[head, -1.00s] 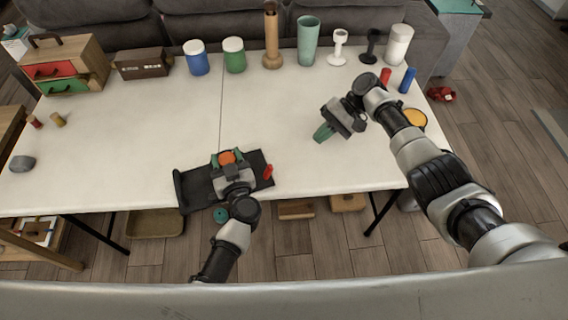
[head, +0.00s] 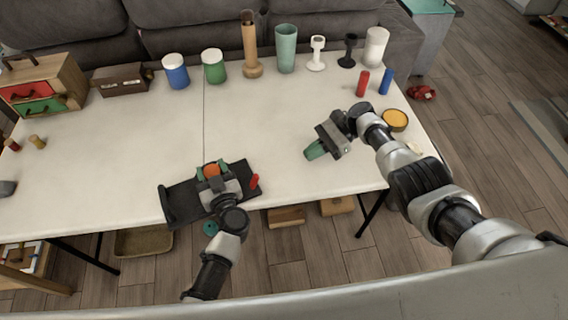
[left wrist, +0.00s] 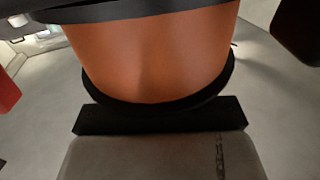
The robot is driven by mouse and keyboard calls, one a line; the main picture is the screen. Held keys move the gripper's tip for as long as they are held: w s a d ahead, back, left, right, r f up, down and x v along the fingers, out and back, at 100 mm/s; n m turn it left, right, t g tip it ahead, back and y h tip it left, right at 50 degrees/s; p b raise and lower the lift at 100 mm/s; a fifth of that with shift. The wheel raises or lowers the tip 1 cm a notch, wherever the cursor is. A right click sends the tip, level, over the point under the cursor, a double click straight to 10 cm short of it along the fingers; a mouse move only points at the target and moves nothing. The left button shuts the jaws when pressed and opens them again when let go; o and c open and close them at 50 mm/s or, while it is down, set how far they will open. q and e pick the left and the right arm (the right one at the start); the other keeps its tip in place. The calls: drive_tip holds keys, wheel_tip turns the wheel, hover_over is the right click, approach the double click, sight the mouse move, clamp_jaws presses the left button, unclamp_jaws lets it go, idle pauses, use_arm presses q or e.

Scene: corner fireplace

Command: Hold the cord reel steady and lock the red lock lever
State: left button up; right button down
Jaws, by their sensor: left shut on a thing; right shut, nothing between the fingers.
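The cord reel is an orange drum (head: 211,170) on a black base (head: 180,203) at the table's front edge. In the left wrist view the orange drum (left wrist: 150,50) fills the upper middle, with black rims. My left gripper (head: 212,172) is shut on the reel, a green finger on either side. The red lock lever (head: 254,181) stands at the right end of the base, apart from both grippers; a red part (left wrist: 6,92) shows at the left edge of the wrist view. My right gripper (head: 312,151) is shut and empty above the table, right of the lever, its green fingers pointing left.
Blue (head: 175,71) and green (head: 214,66) jars, a wooden bottle (head: 250,45) and cups line the back. Red (head: 362,83) and blue (head: 387,81) cylinders and a yellow-topped dish (head: 395,119) are at the right. The table between the reel and my right gripper is clear.

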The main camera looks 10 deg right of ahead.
approach(259, 178)
drive_tip(key=a+f, duration=0.2)
drive_tip(key=f, duration=0.1)
drive_tip(key=s+a+f, duration=0.1)
drive_tip(key=f, duration=0.1)
drive_tip(key=shift+a+f, duration=0.1)
drive_tip(key=shift+a, duration=0.1)
drive_tip(key=shift+s+a+r, duration=0.25)
drive_tip(key=shift+a+r, duration=0.05)
drive_tip(key=shift+a, duration=0.25)
drive_tip(key=shift+s+a+r, duration=0.2)
drive_tip(key=shift+a+r, duration=0.05)
drive_tip(key=shift+a, duration=0.35)
drive_tip(key=shift+s+a+r+t+h, duration=0.15)
drive_tip(key=shift+a+r+t+h, duration=0.2)
drive_tip(key=shift+h, duration=0.45)
drive_tip(key=shift+s+a+r+h, duration=0.1)
drive_tip(key=shift+a+r+h, duration=0.25)
drive_tip(key=shift+h, duration=0.35)
drive_tip(key=h, duration=0.1)
drive_tip(key=a+t+h, duration=0.1)
drive_tip(key=h, duration=0.1)
drive_tip(key=shift+s+a+r+t, duration=0.25)
drive_tip(key=shift+s+a+r, duration=0.05)
drive_tip(key=shift+a+r, duration=0.05)
drive_tip(key=shift+r, duration=0.8)
